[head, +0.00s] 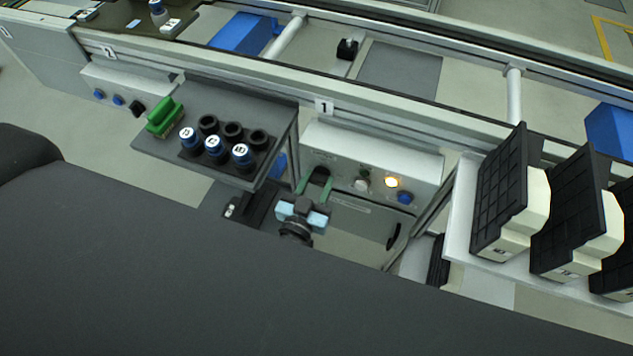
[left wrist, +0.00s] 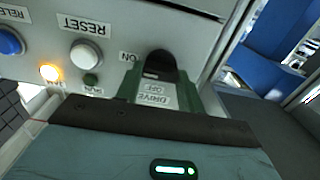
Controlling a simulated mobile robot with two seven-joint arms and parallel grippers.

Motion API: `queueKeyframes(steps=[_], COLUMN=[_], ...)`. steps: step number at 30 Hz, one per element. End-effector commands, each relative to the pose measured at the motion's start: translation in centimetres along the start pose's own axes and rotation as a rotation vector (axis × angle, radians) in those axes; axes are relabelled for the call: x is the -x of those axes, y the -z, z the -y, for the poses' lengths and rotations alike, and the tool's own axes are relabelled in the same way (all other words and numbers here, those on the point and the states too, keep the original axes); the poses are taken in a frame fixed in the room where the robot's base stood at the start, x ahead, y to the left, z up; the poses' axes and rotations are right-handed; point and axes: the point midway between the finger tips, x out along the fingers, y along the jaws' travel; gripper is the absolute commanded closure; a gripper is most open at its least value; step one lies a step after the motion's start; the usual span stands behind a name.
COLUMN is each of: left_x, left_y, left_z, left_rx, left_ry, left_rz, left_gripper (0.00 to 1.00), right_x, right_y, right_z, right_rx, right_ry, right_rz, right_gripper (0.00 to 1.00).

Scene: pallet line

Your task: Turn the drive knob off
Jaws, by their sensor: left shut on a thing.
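The black drive knob (head: 321,174) is at the left end of the grey control panel (head: 345,150) of station 1. In the left wrist view the knob (left wrist: 160,64) shows upside down, with "ON" beside it and a "DRIVE" label (left wrist: 157,95) below. My left gripper (head: 315,182) has its green fingers on either side of the knob and is shut on it. The fingers partly cover the knob, and I cannot tell which way it points. My right gripper is not in view.
The panel also has a white RESET button (left wrist: 85,55), a dark green lamp (left wrist: 91,81), a lit amber lamp (head: 391,182) and a blue button (head: 405,198). A dark shelf (head: 165,148) with several cups is left; black-and-cream bins (head: 505,200) stand right.

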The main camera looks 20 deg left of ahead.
Motion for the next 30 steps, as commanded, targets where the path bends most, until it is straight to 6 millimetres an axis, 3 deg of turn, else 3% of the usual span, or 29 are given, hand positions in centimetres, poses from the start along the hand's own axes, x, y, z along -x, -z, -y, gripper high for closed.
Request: queueKeyframes(steps=[14, 30], left_x=[0.0, 0.1], left_y=[0.0, -0.2], left_z=[0.1, 0.2], left_rx=[0.126, 0.612], left_ry=[0.000, 0.001], left_rz=[0.001, 0.002], left_gripper=[0.85, 0.85], right_x=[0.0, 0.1], right_y=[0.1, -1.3], right_z=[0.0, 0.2], right_rx=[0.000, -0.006], right_ry=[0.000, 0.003], right_rz=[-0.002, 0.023], right_gripper=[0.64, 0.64])
